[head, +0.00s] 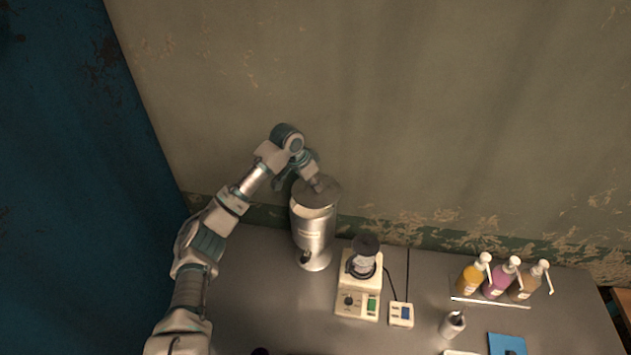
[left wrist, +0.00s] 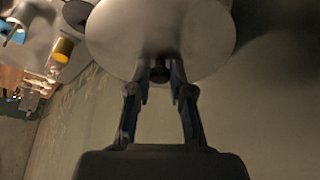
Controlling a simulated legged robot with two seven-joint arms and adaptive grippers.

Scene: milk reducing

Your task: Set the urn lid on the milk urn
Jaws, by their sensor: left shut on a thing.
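The milk urn (head: 313,232) is a tall silver cylinder with a tap low on its front, standing at the back left of the counter. The urn lid (head: 325,191) is a grey disc, above the urn's mouth and slightly to the right. A pale strip of the urn's opening shows below the lid's front left edge. My left gripper (head: 317,184) is shut on the lid's knob from above. In the left wrist view the lid (left wrist: 160,35) fills the top middle, and its dark knob is between the fingertips (left wrist: 160,72). Whether the lid touches the rim is unclear. My right gripper is not in view.
A beige hotplate device (head: 358,290) with a dark-topped jar (head: 365,262) stands right of the urn, beside a small control box (head: 401,314). Several pump bottles (head: 499,279) stand at the right. The wall is close behind the urn.

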